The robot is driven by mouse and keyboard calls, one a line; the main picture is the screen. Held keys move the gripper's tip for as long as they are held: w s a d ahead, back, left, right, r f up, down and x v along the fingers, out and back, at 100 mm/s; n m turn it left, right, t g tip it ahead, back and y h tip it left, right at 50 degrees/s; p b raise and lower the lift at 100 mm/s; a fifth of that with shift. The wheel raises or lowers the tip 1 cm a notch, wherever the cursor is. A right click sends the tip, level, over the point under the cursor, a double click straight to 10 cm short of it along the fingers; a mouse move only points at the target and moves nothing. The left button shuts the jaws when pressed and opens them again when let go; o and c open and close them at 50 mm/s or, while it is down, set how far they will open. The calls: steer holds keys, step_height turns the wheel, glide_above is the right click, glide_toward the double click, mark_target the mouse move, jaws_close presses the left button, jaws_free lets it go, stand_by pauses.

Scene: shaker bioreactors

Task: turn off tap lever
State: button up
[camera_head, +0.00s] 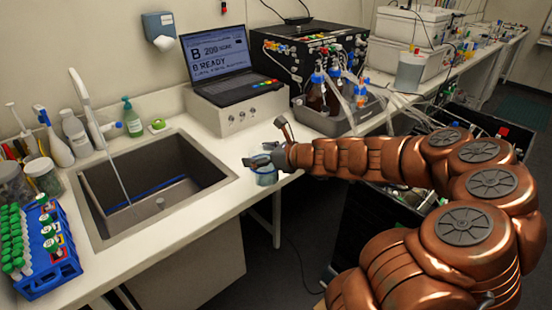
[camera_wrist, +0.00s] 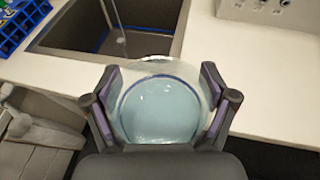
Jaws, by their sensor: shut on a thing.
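The tap (camera_head: 80,88) stands at the back left of the sink (camera_head: 215,180). A thin stream of water (camera_head: 118,178) runs from it down into the basin. Its lever cannot be clearly made out; a blue-tipped part (camera_head: 114,126) shows beside the tap. My gripper (camera_head: 262,162) is shut on a clear round container (camera_head: 266,177) holding pale blue liquid, at the counter's front edge, right of the sink. In the wrist view the container (camera_wrist: 158,110) sits between both fingers, with the sink (camera_wrist: 70,35) beyond it. The tap's body is outside the wrist view.
A blue rack (camera_head: 62,262) of green-capped tubes stands left of the sink. Spray bottles and a green soap bottle (camera_head: 132,118) stand behind it. A laptop (camera_head: 222,70) on a white instrument (camera_head: 240,112) is at the back. The counter right of the sink (camera_head: 225,150) is clear.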

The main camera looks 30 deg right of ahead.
steer(key=w+a+r+m+h, duration=0.1)
steer(key=w+a+r, duration=0.1)
steer(key=a, duration=0.3)
steer(key=w+a+r+m+t+h, duration=0.1)
steer(key=w+a+r, duration=0.1)
steer(key=a, duration=0.3)
steer(key=shift+w+a, duration=0.35)
steer(key=shift+w, duration=0.45)
